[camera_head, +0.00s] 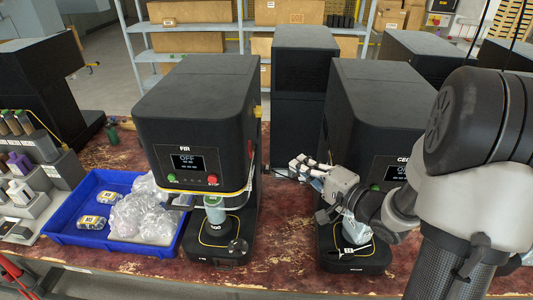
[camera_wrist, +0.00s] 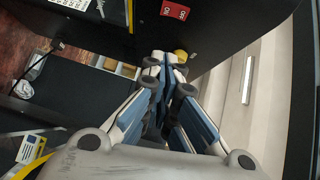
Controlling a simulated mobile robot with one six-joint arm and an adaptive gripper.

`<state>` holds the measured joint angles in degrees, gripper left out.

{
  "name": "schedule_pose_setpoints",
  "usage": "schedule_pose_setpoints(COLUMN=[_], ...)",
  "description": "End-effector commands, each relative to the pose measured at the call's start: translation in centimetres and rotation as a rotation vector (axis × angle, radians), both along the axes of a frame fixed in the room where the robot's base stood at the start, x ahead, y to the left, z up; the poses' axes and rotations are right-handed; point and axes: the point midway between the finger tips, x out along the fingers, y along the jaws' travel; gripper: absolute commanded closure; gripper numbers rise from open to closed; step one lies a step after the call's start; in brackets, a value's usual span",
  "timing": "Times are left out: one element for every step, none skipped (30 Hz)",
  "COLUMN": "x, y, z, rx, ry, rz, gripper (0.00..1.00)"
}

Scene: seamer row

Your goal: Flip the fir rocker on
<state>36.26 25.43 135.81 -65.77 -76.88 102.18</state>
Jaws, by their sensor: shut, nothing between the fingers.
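The machine labelled FIR (camera_head: 195,110) stands left of centre in the head view. Its display (camera_head: 188,162) reads OFF, with a green button and a red STOP button below. My gripper (camera_head: 297,163) is shut and empty, between the FIR machine and the CED-labelled machine to its right, apart from the FIR front. In the wrist view, the closed fingers (camera_wrist: 168,62) point toward a dark machine wall. A small red part with white marks (camera_wrist: 174,10) is on that wall beyond the fingertips; I cannot tell whether it is the fir rocker. A yellow part (camera_wrist: 181,55) shows just beside the tips.
The CED machine (camera_head: 375,105) is close beside my arm. A blue tray (camera_head: 90,238) with clear bags is left of the FIR machine. A lidded green container (camera_head: 214,209) stands under the FIR head. The red worn tabletop (camera_head: 285,235) is clear between the two bases.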

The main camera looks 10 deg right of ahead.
Motion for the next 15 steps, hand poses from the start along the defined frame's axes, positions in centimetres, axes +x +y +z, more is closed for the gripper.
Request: schedule_pose_setpoints(x=[0.9, 1.4, 2.2, 2.8, 3.3, 4.2, 4.7, 5.3, 6.1, 6.6, 7.1, 7.6, 7.7, 7.8, 7.9], y=[0.7, 0.9, 1.3, 1.6, 2.0, 2.3, 2.6, 2.9, 3.3, 3.5, 3.8, 4.3, 4.8, 5.3, 5.8], z=[-0.2, -0.3, -0.4, -0.4, -0.5, -0.6, -0.7, -0.7, -0.8, -0.8, -0.8, -0.9, -1.0, -1.1, -1.1], rx=[-0.001, -0.001, -0.001, -0.001, -0.001, -0.002, -0.001, 0.000, 0.000, -0.001, -0.001, -0.001, 0.000, 0.000, 0.001], ry=[-0.002, -0.002, -0.002, -0.002, -0.002, -0.002, -0.001, -0.002, -0.002, -0.001, -0.002, -0.002, -0.001, -0.001, 0.000], rz=[0.006, 0.005, 0.007, 0.006, 0.007, 0.006, 0.006, 0.006, 0.005, 0.005, 0.004, 0.005, 0.005, 0.005, 0.004], gripper=[1.00, 1.00, 1.00, 1.00, 1.00, 1.00, 1.00, 1.00, 1.00, 1.00, 1.00, 1.00, 1.00, 1.00, 1.00])
